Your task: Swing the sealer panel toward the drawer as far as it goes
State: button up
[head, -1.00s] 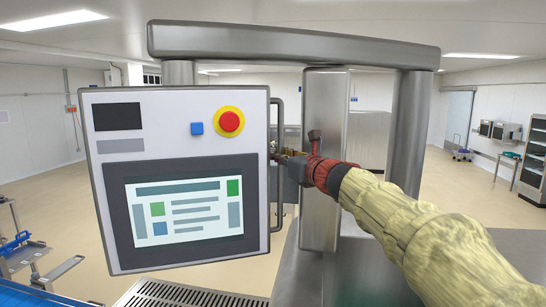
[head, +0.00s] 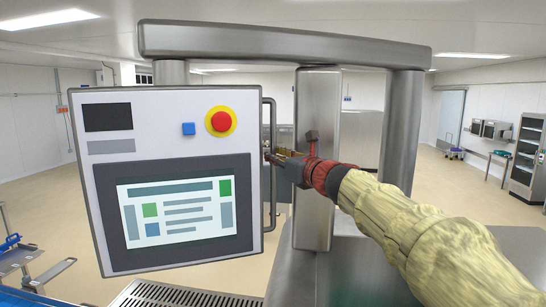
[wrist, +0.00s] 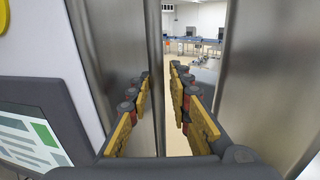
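The sealer panel (head: 165,180) is a white box with a red emergency button, a blue button and a screen. It hangs at the left under an overhead steel arm (head: 290,42). A dark vertical handle (head: 269,120) runs along its right edge. My gripper (head: 274,156) is at the handle's mid-height, its tips partly hidden. In the wrist view, my gripper (wrist: 160,82) has its fingers apart, with the vertical handle bar (wrist: 153,40) between them, closer to the left finger. A gap shows between the bar and the right finger. The drawer cannot be made out.
A steel column (head: 317,150) stands close behind my gripper, with another post (head: 403,130) to its right. A slotted grille (head: 185,295) lies below the panel. A blue-edged bench (head: 25,255) is at the lower left. Open floor lies beyond.

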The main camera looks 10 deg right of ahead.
jog(key=v, duration=1)
jog(key=shift+s, duration=0.25)
